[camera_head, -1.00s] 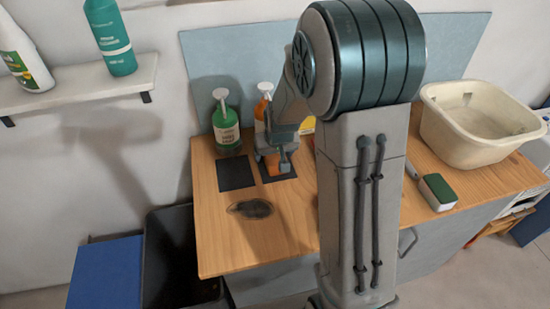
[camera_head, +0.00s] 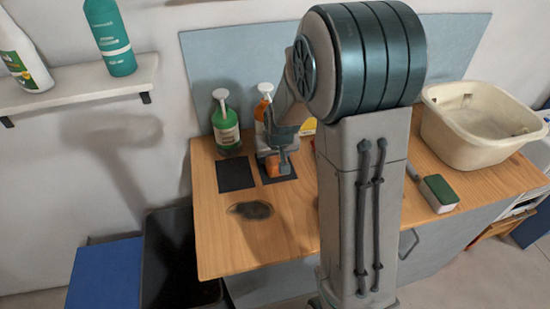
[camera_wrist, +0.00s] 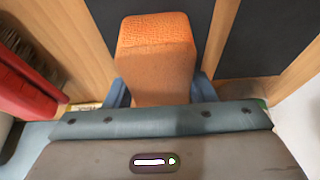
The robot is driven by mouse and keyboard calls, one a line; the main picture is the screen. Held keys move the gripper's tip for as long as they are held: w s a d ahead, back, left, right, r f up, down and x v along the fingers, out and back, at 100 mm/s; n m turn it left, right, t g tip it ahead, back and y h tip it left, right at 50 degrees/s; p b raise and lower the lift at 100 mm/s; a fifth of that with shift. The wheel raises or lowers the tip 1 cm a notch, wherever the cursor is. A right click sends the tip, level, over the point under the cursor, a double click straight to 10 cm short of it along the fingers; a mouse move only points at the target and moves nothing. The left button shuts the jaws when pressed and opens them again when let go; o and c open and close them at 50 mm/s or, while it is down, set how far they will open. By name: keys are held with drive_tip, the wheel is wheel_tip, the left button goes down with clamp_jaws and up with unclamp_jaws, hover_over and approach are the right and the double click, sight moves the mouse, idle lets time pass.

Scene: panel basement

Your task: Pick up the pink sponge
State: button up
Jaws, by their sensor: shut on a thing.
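An orange, porous-looking block like a sponge (camera_wrist: 157,48) stands out between my gripper's fingers in the wrist view. No clearly pink sponge shows. My gripper (camera_wrist: 160,92) is shut on this block, with one blue-grey finger on each side. In the head view my gripper (camera_head: 278,165) is low over the mat. The block's lower part is hidden by the gripper, and I cannot tell whether it touches the mat.
A second dark mat (camera_head: 235,174) lies left. A dark stain (camera_head: 250,210) is in front. A cream basin (camera_head: 475,140) and a green-topped brush or sponge (camera_head: 439,189) are at right.

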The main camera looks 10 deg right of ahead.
drive_tip(key=shift+r+p, duration=0.4)
drive_tip(key=shift+p, duration=0.15)
wheel_tip(320, 180, up, 4)
drive_tip(key=shift+b, duration=0.5)
drive_tip(key=s+d+r, duration=0.2)
drive_tip(key=d, duration=0.1)
drive_tip(key=s+d+r+b, duration=0.1)
drive_tip(key=s+d+r, duration=0.1)
drive_tip(key=d, duration=0.1)
drive_tip(key=s+d+r+b, duration=0.1)
drive_tip(key=s+d+r, duration=0.1)
drive_tip(key=d, duration=0.2)
drive_tip(key=shift+r, duration=0.35)
drive_tip(key=o, duration=0.4)
drive_tip(key=shift+c, duration=1.4)
drive_tip(key=shift+d, duration=0.1)
